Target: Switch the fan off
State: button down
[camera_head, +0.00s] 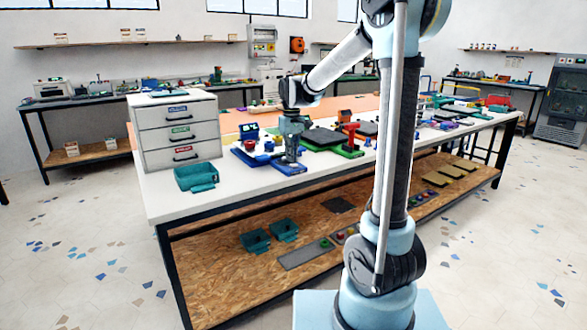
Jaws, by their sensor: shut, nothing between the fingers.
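My gripper (290,158) points down over the white workbench (165,205). It is shut and small in the picture. It is just above or in front of a blue-based device (255,158) with a small dark screen part, and I cannot tell whether it touches it. I cannot pick out a fan or its switch for certain at this size. A green-based device with a red upright part (350,138) stands to the right of my gripper.
A white drawer unit (178,130) stands at the bench's left end, with a teal bin (196,177) in front. More small devices crowd the bench to the right. The lower wooden shelf (215,270) holds teal bins and flat parts. The floor in front is clear.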

aim_at(292, 165)
jog(key=shift+f, duration=0.8)
dwell(0.5)
jog(key=shift+r, duration=3.5)
jog(key=s+d+f+m+t, duration=0.1)
jog(key=s+d+f+m, duration=0.2)
jog(key=s+d, duration=1.1)
jog(key=s+d+f+m, duration=0.1)
jog(key=s+d+f, duration=0.2)
jog(key=s+f, duration=0.3)
jog(key=s+d+f+m+t, duration=0.1)
jog(key=s+d+f+m, duration=0.1)
jog(key=s+d+f, duration=0.2)
jog(key=s+f, duration=0.3)
jog(key=s, duration=0.4)
jog(key=shift+s+d+f+m, duration=0.15)
jog(key=shift+s+f+m, duration=0.1)
jog(key=shift+s+m, duration=0.05)
